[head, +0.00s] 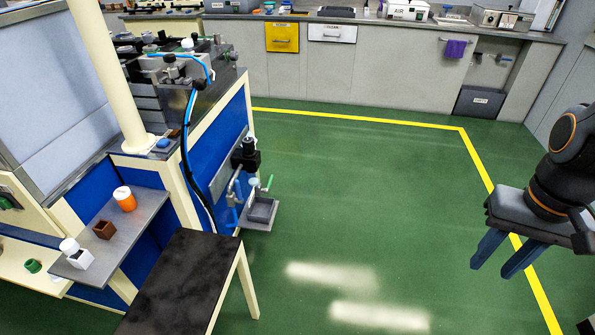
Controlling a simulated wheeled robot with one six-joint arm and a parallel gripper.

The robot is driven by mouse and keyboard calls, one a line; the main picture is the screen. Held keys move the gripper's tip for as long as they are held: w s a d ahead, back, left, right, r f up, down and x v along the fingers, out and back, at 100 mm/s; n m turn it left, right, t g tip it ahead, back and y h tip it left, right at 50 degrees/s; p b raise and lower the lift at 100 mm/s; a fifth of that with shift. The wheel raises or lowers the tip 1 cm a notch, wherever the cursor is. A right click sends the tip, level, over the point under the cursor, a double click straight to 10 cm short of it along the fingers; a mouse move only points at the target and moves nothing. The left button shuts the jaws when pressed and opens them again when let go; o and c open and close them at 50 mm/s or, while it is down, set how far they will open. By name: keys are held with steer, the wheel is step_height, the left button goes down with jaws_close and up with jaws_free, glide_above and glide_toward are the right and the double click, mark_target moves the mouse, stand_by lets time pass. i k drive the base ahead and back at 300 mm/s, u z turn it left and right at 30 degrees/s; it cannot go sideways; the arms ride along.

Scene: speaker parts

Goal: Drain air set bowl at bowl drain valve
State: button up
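The air set (247,157) is a dark unit with a black knob, mounted on the side of the blue workstation. A small pale bowl (254,184) shows below it. A grey tray (260,222) sits underneath on a small shelf. My gripper (495,268) is at the far right, pointing down, with its two blue-grey fingers apart and empty. It is far from the air set.
Green floor between my gripper and the workstation is clear. A black-topped table (184,283) stands in front of the workstation. A side shelf (133,222) holds an orange jar (125,200) and small blocks. Cabinets (375,75) line the back wall.

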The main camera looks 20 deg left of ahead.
mark_target(267, 188)
steer(key=z, duration=0.3)
steer(key=i, duration=1.85)
steer(key=u, duration=0.5)
steer(key=i, duration=1.05)
steer(key=u, duration=1.55)
steer(key=i, duration=0.7)
steer(key=u, duration=0.65)
